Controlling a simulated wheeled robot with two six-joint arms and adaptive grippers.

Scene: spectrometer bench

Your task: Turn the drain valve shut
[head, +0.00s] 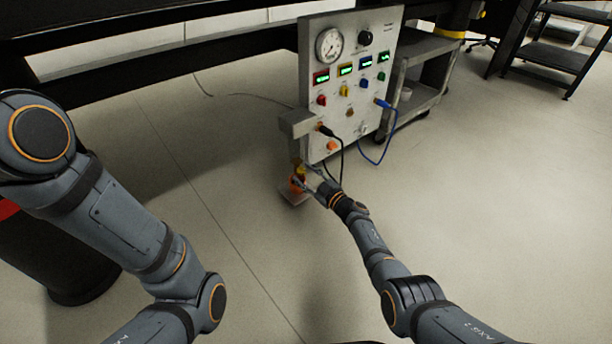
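The drain valve shows as a small orange-red and yellow part (297,183) low on a short post beside the left edge of the instrument panel (350,85). My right gripper (308,182) is at the valve, coming in from its right side. Its fingers overlap the valve in the picture and are too small to show whether they touch it or grip it. The valve's handle angle is partly hidden and cannot be read. My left arm shows at the left, but its gripper is out of view.
The panel carries a round gauge (329,45), lit displays and several coloured knobs. A blue cable (384,140) and a black cable hang from its front near my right arm. A grey cart (425,75) stands behind. Open floor (480,190) lies to the right.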

